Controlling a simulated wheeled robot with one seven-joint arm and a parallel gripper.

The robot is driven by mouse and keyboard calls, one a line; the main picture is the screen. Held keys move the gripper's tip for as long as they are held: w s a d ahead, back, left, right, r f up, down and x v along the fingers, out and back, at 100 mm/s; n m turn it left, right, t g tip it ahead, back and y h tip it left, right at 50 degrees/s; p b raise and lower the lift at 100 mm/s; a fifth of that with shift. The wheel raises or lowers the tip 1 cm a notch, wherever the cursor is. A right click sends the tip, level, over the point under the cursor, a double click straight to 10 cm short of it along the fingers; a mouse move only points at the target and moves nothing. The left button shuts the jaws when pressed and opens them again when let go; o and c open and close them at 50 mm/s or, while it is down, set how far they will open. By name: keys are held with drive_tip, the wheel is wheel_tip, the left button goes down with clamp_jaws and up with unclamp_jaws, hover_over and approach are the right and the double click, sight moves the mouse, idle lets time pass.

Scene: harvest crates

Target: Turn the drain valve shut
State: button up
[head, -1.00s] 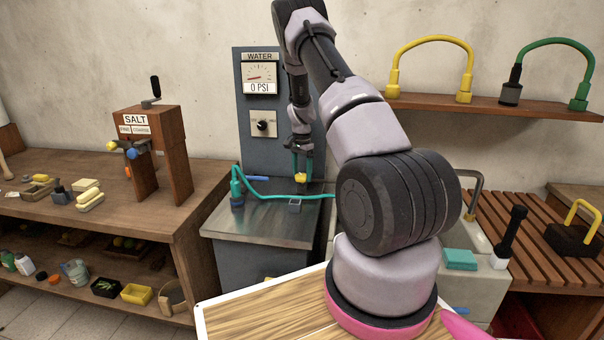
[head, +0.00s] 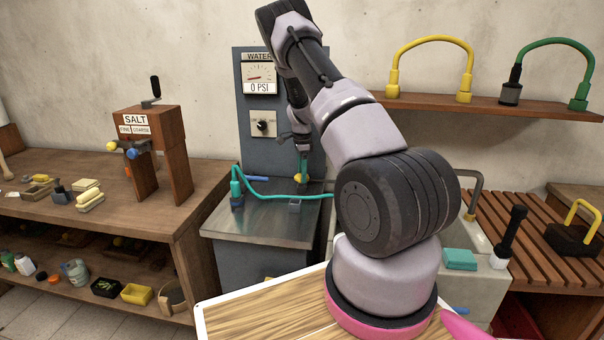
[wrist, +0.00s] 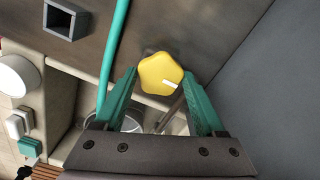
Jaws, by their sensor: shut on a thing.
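A yellow, lobed knob with a white pointer mark (wrist: 161,73), which looks like the drain valve, is close in front of my gripper (wrist: 160,80) in the wrist view. The two teal fingers stand on either side of the knob and are shut on it. The pointer mark faces the lower right of that view. In the head view my gripper (head: 302,170) is low at the back of the grey metal counter (head: 265,222). Only a small piece of the yellow knob (head: 297,178) shows there, the rest hidden behind the fingers.
A teal hose (head: 270,198) runs across the counter, close to the knob. A small square grey socket (head: 295,205) stands in front. The gauge panel (head: 259,78) behind reads 0 PSI. A blue handle (head: 257,178) lies left of my gripper.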

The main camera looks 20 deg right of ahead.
idle(0.4)
drive_tip(key=o, duration=1.3)
drive_tip(key=shift+o, duration=0.2)
wheel_tip(320, 180, up, 11)
drive_tip(key=shift+f, duration=0.1)
